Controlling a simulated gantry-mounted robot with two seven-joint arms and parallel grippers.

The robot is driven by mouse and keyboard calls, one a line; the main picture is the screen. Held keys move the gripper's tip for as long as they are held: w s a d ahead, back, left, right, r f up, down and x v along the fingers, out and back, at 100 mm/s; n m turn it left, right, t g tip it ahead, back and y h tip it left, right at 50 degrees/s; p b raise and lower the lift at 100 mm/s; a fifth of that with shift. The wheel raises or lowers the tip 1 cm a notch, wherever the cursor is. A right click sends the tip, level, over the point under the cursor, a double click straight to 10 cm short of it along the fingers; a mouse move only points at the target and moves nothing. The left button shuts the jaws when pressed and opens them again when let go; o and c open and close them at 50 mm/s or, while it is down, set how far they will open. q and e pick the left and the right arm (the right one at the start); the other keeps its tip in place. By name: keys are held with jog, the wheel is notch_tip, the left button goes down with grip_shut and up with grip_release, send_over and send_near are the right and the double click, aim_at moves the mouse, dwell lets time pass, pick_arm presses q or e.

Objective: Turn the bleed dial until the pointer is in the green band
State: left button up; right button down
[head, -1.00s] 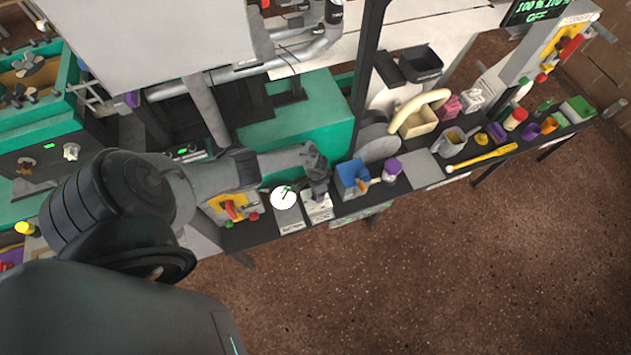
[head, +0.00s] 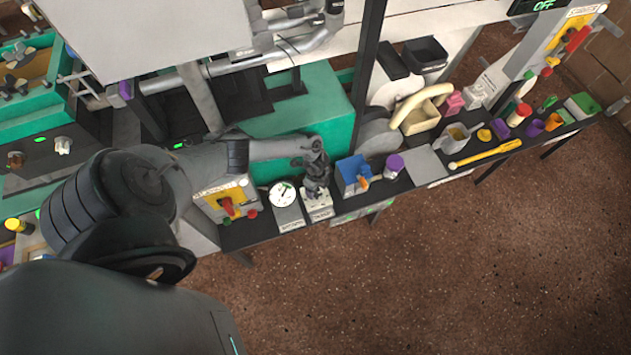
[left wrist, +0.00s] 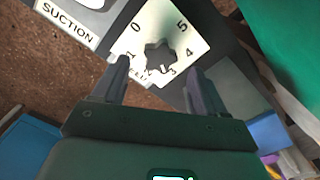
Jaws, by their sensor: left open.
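The bleed dial (head: 319,211) is a pale square plate at the bench's front edge, partly under my left gripper (head: 317,187) in the head view. In the left wrist view, the dial plate (left wrist: 181,22) carries numbers from 0 to 5 around a dark lobed knob (left wrist: 160,56). My left gripper (left wrist: 157,70) is open there, its fingers on either side of the knob in the picture; I cannot tell whether they touch it. The round white suction gauge (head: 283,194) stands left of the dial, with a dark pointer and a little green; the exact reading is too small to tell.
A yellow panel with a red switch (head: 227,207) is left of the gauge. A blue box (head: 350,175) and a purple-capped jar (head: 394,166) stand to the right. A dark post (head: 366,80) rises behind. The brown floor in front is clear.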

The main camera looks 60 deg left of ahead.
aim_at(317, 192)
pick_arm(q)
jog(key=shift+f, duration=0.15)
jog(key=shift+f+b, duration=1.9)
jog(key=shift+c, duration=0.3)
jog(key=c, duration=1)
jog(key=shift+o, duration=0.2)
jog(key=o, duration=1)
jog(key=shift+r, duration=0.2)
